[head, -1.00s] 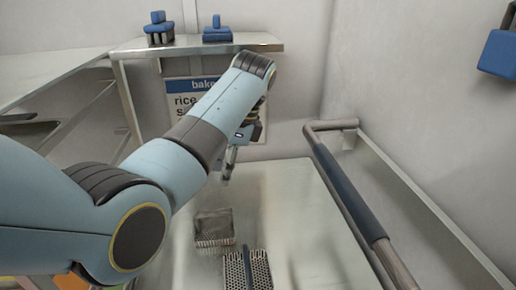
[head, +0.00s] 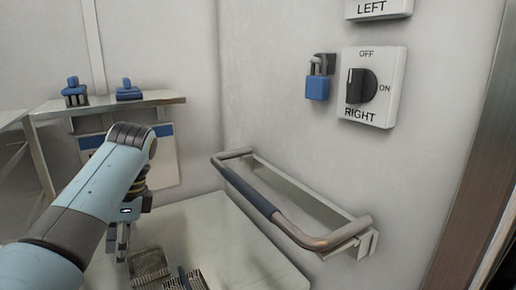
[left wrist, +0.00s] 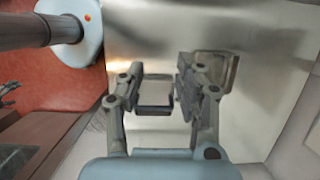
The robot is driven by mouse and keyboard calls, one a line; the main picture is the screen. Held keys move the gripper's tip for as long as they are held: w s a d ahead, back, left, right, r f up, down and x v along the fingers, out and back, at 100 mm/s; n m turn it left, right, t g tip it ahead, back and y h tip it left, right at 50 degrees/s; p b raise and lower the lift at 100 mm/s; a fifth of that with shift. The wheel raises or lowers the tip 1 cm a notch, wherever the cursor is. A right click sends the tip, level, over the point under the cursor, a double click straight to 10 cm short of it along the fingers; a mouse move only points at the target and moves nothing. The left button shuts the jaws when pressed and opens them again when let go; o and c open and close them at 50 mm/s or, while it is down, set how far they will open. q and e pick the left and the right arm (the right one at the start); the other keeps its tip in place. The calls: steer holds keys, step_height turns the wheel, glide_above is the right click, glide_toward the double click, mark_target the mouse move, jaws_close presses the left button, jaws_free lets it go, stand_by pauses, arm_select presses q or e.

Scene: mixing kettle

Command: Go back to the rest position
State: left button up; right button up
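My left arm comes in from the left in the head view. Its gripper (head: 121,240) points down above the metal table, near two small mesh baskets. A dark-edged object (left wrist: 155,108) shows between the fingers, and a tray-like shape (left wrist: 222,68) lies behind the right finger. My right gripper is not in view.
The metal table (head: 235,230) is bare to the right. A blue-gripped handrail (head: 250,195) runs along the wall. A shelf (head: 105,106) holds blue items. A blue padlock (head: 317,88) hangs beside a RIGHT rotary switch (head: 375,112). A brown frame (head: 470,170) stands at far right.

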arm_select(q)
steer(key=s+a+f+n+t, duration=0.2)
steer(key=s+f+n, duration=0.45)
steer(key=s, duration=0.65)
steer(key=s+d+r+n+t+h, duration=0.1)
steer(key=s+r+n+t, duration=0.15)
steer(key=s, duration=0.45)
steer(key=s+d+r+n+t+h, duration=0.1)
steer(key=s+r+n, duration=0.15)
steer(key=s, duration=0.45)
steer(key=s+a+f+g+b, duration=0.15)
steer(key=f+b, duration=0.45)
steer(key=f, duration=1.3)
steer(key=s+a+f+b, duration=0.15)
steer(key=f+b, duration=0.45)
steer(key=f, duration=1.4)
steer(key=s+f+b, duration=0.4)
steer(key=s+f, duration=0.5)
steer(key=f, duration=0.2)
steer(key=s+f+g+b, duration=0.1)
steer(key=s+f+b, duration=0.2)
steer(key=s+f, duration=0.6)
step_height(320, 180, down, 3)
steer(key=shift+a+r+b, duration=0.15)
steer(key=shift+a+b, duration=0.2)
steer(key=shift+a, duration=0.1)
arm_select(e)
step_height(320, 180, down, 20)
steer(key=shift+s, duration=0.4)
